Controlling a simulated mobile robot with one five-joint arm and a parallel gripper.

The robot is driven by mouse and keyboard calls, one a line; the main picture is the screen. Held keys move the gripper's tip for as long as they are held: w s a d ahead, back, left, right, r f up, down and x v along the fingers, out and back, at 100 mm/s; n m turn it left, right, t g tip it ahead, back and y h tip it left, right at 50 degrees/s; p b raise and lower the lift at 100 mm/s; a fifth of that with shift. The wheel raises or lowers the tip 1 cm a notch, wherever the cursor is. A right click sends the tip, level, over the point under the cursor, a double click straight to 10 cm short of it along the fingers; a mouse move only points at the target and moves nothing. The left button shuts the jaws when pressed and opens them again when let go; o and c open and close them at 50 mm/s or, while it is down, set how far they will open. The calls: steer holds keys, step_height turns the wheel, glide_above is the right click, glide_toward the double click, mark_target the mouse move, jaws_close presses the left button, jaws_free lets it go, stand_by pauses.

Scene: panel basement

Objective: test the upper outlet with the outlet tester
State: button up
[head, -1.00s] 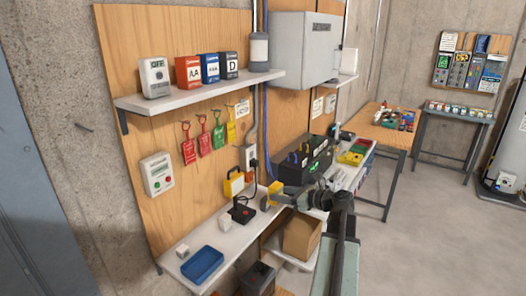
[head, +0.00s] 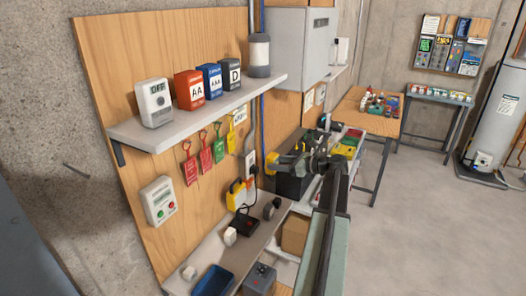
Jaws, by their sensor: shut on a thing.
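The outlet (head: 248,158) is a light plate on the wooden panel, left of my gripper. A black plug (head: 254,170) with a dark cord sits in its lower part; the upper socket is too small to make out. My gripper (head: 273,167) is raised above the bench, just right of the outlet and apparently short of it. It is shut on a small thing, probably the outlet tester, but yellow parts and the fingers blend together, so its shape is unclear. Whether it touches the outlet I cannot tell.
Below stand a yellow box (head: 236,194), a black device (head: 244,222), a small white block (head: 230,236) and a blue tray (head: 213,283). A shelf (head: 205,112) with several boxes juts out above. Key tags (head: 205,150) hang left of the outlet. Floor at right is clear.

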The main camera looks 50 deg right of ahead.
steer(key=shift+d+r, duration=0.15)
steer(key=shift+d, duration=0.05)
steer(key=w+a, duration=0.2)
steer(key=w, duration=0.4)
steer(key=shift+w, duration=0.25)
steer(key=shift+w+a, duration=0.1)
steer(key=shift+w, duration=0.55)
stand_by(2.2)
steer(key=o, duration=1.6)
steer(key=shift+o, duration=0.2)
steer(key=p+v, duration=0.1)
steer(key=v, duration=0.6)
steer(key=shift+s+r+p, duration=0.15)
steer(key=shift+s+p, duration=0.25)
